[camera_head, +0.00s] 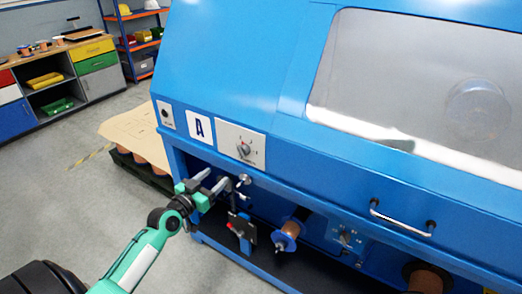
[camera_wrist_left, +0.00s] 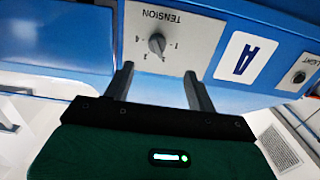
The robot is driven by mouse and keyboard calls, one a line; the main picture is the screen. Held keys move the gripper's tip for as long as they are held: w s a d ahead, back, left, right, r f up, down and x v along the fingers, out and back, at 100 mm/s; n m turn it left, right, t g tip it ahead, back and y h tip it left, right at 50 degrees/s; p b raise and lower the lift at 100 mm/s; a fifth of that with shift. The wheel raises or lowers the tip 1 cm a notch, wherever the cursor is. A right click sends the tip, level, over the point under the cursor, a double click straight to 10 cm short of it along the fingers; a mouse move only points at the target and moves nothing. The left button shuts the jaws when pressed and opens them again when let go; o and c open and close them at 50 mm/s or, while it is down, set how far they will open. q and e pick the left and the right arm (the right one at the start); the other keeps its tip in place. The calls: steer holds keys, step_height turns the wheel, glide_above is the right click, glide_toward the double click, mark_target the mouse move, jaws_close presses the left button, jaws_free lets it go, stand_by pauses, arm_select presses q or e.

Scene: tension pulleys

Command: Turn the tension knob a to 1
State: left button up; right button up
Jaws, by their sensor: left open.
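Tension knob a (camera_head: 243,149) is a small dark knob on a white plate on the blue machine's front, right of the "A" label (camera_head: 199,127). In the left wrist view the knob (camera_wrist_left: 156,43) appears upside down under the word TENSION, with small numbers around it. I cannot tell surely which number it points to. My left gripper (camera_head: 217,179) is open and empty, below and left of the knob plate in the head view. In the left wrist view its fingertips (camera_wrist_left: 159,70) lie either side of the knob's line, apart from it. My right gripper is not in view.
Below the panel, an open bay holds a copper-coloured spool (camera_head: 292,228) and a red and blue part (camera_head: 241,228). A door handle (camera_head: 402,222) sticks out at right. A pallet with a cardboard sheet (camera_head: 140,133) stands left of the machine.

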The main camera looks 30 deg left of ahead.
arm_select(q)
steer(key=p, duration=0.1)
glide_toward(243, 150)
steer(key=f, duration=0.1)
steer(key=w+p, duration=0.1)
steer(key=w, duration=0.8)
steer(key=shift+d+f, duration=0.1)
steer(key=shift+s, duration=0.1)
steer(key=shift+c, duration=0.7)
steer(key=c, duration=0.9)
steer(key=shift+o, duration=0.2)
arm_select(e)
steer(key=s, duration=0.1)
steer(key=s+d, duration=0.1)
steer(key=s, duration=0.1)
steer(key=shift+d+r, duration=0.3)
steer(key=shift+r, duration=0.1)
